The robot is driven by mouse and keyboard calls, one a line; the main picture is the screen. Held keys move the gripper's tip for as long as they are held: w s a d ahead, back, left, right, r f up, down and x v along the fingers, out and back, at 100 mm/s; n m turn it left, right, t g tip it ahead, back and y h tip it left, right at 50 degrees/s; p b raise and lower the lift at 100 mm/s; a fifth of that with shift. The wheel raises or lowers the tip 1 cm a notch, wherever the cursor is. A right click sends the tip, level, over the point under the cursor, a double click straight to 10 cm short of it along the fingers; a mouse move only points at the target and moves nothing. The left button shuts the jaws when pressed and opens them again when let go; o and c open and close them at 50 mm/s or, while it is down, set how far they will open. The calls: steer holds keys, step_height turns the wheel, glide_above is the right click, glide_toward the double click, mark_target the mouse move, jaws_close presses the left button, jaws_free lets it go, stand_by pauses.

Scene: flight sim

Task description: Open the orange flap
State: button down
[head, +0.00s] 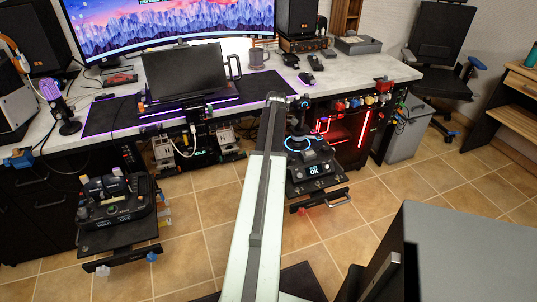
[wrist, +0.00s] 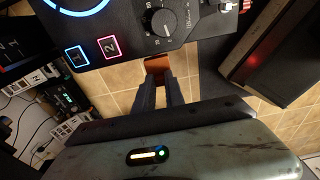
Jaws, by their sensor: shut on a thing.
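The orange flap (wrist: 157,64) shows in the wrist view as a small orange-brown piece at the near edge of a black control panel (wrist: 128,30). My gripper (wrist: 158,78) reaches up to it with two dark fingers. The fingers are close together and shut on the flap, and their tips partly cover it. How far the flap is swung cannot be told. In the head view my arm stretches toward the right side of the desk, and I cannot make out the flap or the fingertips there.
The panel carries a knob (wrist: 164,22) and lit squares marked 1 and 2. A dark box (wrist: 275,50) stands close on the right in the wrist view. In the head view a control unit (head: 313,172) sits right of my arm, and a grey cabinet (head: 470,245) fills the lower right.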

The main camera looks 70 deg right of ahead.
steer(key=shift+s, duration=0.3)
steer(key=c, duration=1.4)
jaws_free()
steer(key=shift+w, duration=0.1)
steer(key=shift+d, duration=0.1)
step_height(320, 180, up, 8)
steer(key=p, duration=0.7)
steer(key=shift+s+d+p, duration=0.3)
steer(key=shift+s+p, duration=0.05)
steer(key=shift+s, duration=0.05)
steer(key=shift+f, duration=0.1)
